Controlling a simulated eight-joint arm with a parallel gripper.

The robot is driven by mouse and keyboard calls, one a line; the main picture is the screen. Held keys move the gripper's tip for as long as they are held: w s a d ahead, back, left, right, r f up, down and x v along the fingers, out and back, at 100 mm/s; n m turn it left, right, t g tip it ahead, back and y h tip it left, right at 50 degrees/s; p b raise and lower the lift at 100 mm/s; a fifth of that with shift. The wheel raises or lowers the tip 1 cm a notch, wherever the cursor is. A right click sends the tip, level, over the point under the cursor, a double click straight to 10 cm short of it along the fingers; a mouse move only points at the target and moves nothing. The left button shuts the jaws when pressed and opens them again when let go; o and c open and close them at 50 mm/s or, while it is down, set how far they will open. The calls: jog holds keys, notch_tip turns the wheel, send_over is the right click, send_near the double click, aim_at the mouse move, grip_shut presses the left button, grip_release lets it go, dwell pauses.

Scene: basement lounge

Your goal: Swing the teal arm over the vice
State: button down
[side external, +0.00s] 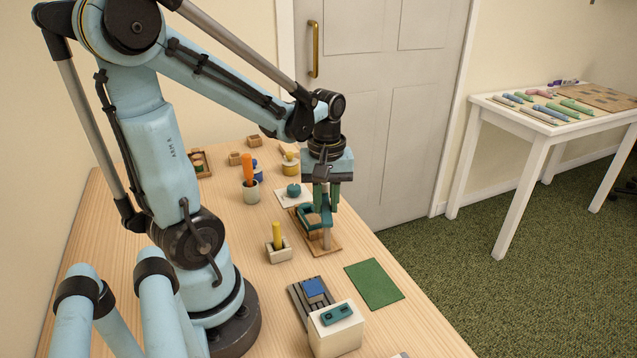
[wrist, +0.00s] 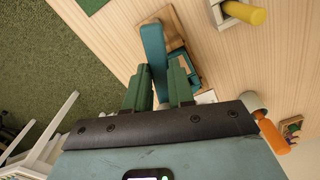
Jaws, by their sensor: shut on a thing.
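The teal arm (side external: 327,211) stands out from a post on a small wooden board (side external: 331,247). My gripper (side external: 326,200), with green fingers, is above the board and shut on the teal arm. In the wrist view the teal arm (wrist: 153,48) runs as a long bar between the fingers (wrist: 160,90). Beside it on the board is a teal frame around a brown block, which looks like the vice (side external: 304,214); part of it shows in the wrist view (wrist: 184,62). The fingers hide part of the arm, and I cannot tell how far it overlaps the vice.
A holder with a yellow peg (side external: 277,236) and a cup with an orange handle (side external: 248,170) stand left of the board. In front are a green mat (side external: 374,284), a grey grooved block with a blue piece (side external: 314,289) and a cream box (side external: 335,333). A white table (side external: 540,125) stands apart.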

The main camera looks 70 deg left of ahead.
jog(key=shift+s+n, duration=0.3)
jog(key=shift+n, duration=0.65)
jog(key=shift+s+n, duration=0.3)
jog(key=shift+n, duration=0.65)
jog(key=c, duration=1)
grip_release()
jog(key=shift+o, duration=0.2)
jog(key=shift+a, duration=0.1)
notch_tip(320, 180, up, 12)
